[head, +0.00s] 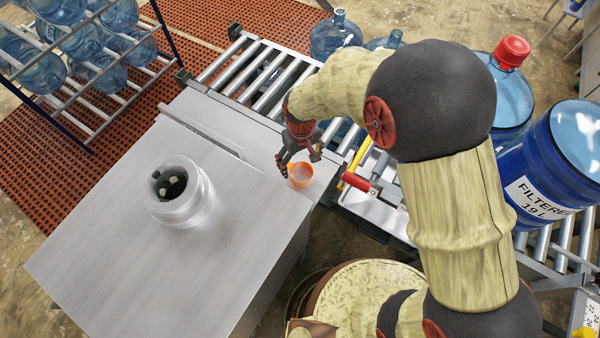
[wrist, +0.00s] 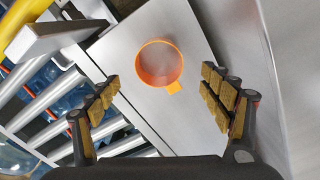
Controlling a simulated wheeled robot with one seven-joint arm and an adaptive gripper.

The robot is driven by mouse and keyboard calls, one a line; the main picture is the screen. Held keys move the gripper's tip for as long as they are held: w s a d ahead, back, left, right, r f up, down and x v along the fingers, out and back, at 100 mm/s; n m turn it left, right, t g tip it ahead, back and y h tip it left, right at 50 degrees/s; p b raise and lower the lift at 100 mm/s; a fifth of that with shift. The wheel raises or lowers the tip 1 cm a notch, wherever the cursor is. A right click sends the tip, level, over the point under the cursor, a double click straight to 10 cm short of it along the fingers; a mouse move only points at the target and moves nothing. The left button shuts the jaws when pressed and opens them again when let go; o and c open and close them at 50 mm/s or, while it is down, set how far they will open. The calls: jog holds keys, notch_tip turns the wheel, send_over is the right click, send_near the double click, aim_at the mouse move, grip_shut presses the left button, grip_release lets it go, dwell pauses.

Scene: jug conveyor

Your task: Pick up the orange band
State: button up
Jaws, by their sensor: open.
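The orange band (head: 301,174) is a small ring with a short tab, lying on the grey metal table near its right edge. In the wrist view the band (wrist: 159,63) shows as a ring with its tab toward the lower right and a pale centre. My gripper (head: 299,160) is right beside the band in the head view. In the wrist view my gripper (wrist: 160,93) is open, with one padded finger on each side; the band appears between and beyond the fingertips. Nothing is held. I cannot tell the exact height of the fingertips above the table.
The metal table (head: 100,262) has a round collar (head: 180,195) with a dark opening. A roller conveyor (head: 262,75) runs beside it. A red-handled yellow lever (head: 357,181) stands just right of the band. Blue jugs (head: 505,85) stand at the right; a jug rack is upper left.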

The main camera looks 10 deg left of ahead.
aim_at(301, 177)
notch_tip(301, 177, down, 8)
jog(key=shift+w+r+b, duration=0.1)
jog(key=shift+r+b, duration=0.1)
jog(key=shift+b, duration=0.65)
jog(key=c, duration=0.8)
jog(key=shift+c, duration=0.3)
